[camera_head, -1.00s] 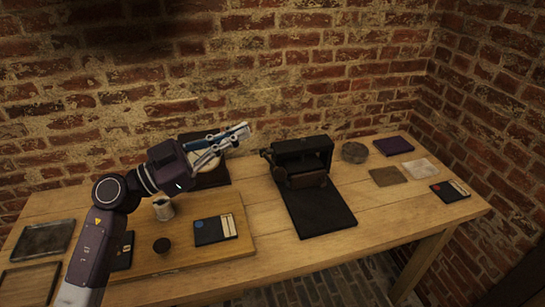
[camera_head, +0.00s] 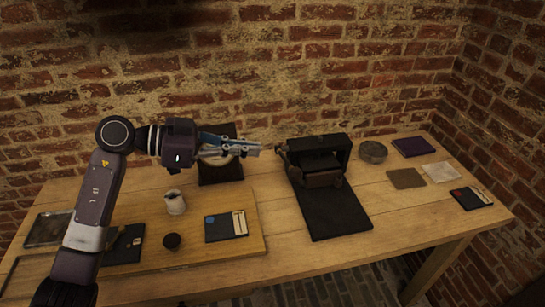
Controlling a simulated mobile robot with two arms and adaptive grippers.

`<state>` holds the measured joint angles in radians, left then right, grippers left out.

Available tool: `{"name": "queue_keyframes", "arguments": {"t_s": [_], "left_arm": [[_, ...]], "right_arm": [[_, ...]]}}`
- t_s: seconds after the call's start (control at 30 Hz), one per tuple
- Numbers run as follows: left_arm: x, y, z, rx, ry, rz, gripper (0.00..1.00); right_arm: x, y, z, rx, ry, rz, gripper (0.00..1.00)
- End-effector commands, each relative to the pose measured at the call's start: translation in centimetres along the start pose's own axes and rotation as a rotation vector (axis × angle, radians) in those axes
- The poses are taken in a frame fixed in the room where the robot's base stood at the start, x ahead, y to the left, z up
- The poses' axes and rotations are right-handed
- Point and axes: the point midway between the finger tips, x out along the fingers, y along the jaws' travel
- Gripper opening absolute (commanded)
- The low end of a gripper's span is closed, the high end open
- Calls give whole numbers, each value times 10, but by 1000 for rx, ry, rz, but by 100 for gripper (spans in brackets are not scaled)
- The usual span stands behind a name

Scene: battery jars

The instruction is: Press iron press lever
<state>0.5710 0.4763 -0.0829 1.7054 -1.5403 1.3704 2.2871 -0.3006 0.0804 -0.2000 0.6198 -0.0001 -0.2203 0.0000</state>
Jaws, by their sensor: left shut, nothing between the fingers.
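The iron press (camera_head: 318,144) is a dark frame with a roller-like bar across it, on the table right of centre. A long black bed (camera_head: 332,208) extends from it toward the front. A small lever-like knob (camera_head: 282,148) shows at its left side. My left gripper (camera_head: 256,148) is shut and empty, pointing right, with its tips just left of that knob in the picture. I cannot tell whether it touches. My right gripper is not in view.
A dark stand (camera_head: 221,172) is behind my gripper. A round tin (camera_head: 373,152) and several flat pieces lie at right.

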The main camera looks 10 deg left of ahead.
Motion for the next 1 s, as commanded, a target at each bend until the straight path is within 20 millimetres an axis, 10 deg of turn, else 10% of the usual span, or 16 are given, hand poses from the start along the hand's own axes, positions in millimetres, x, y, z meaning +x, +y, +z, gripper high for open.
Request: {"name": "queue_keyframes", "arguments": {"t_s": [0.5, 1.0], "left_arm": [[99, 1, -1, -3, 4, 3, 0], [104, 1, 38, 1, 2, 1, 0]], "right_arm": [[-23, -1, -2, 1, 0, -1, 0], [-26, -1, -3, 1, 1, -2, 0]]}}
